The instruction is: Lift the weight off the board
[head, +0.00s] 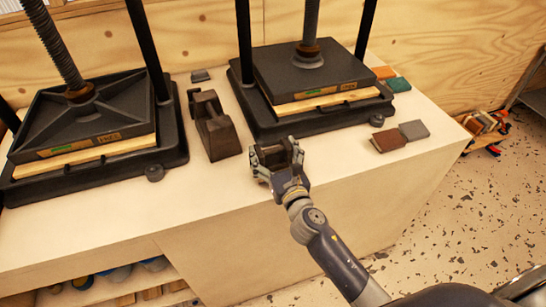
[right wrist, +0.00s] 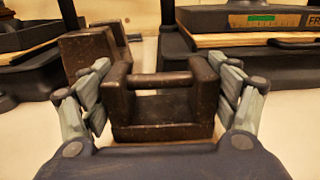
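A dark brown iron weight with a bar handle across its top (right wrist: 163,129) sits between the fingers of my right gripper (head: 277,152). In the right wrist view, the fingers (right wrist: 165,100) lie against both of its sides. It is over the pale bench's front part, between the two presses; I cannot tell whether its underside touches anything. A similar dark weight (head: 216,132) stands on the bench just left of it and shows behind it in the right wrist view (right wrist: 88,55). No board shows under the held weight. My left gripper is not in view.
A left press (head: 88,115) and a right press (head: 315,75) stand on the bench (head: 235,215), each with a pale board under its plate. Small brown (head: 388,140) and grey (head: 414,130) blocks lie to the right. Bare bench lies in front of the left press.

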